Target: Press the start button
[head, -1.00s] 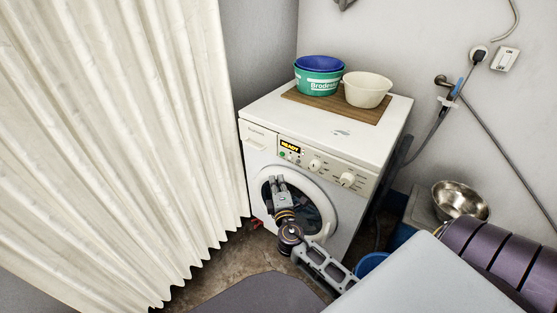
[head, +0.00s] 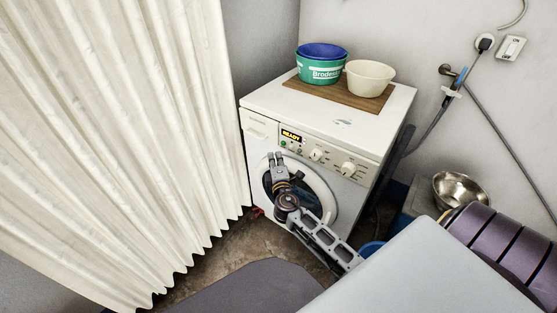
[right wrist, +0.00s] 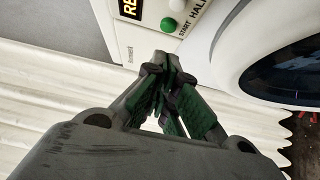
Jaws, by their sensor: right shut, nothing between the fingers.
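The washing machine (head: 262,170) is white, with a display reading READY (head: 291,135) on its front panel. The green start button (head: 284,143) sits just below the display. In the right wrist view the green button (right wrist: 169,24) is beside the printed words START HALT, a little beyond the fingertips. My right gripper (head: 275,156) is shut and empty, just below and left of the button in the head view. Its fingertips (right wrist: 163,56) look apart from the button, with white panel showing between. My left gripper is in neither view.
The round door (head: 326,197) is below the panel, partly behind my right arm. White knobs (head: 348,170) are right of the button. A pleated curtain (head: 120,130) hangs close at left. Tubs (head: 371,78) stand on top. A metal bowl (head: 460,189) is at right.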

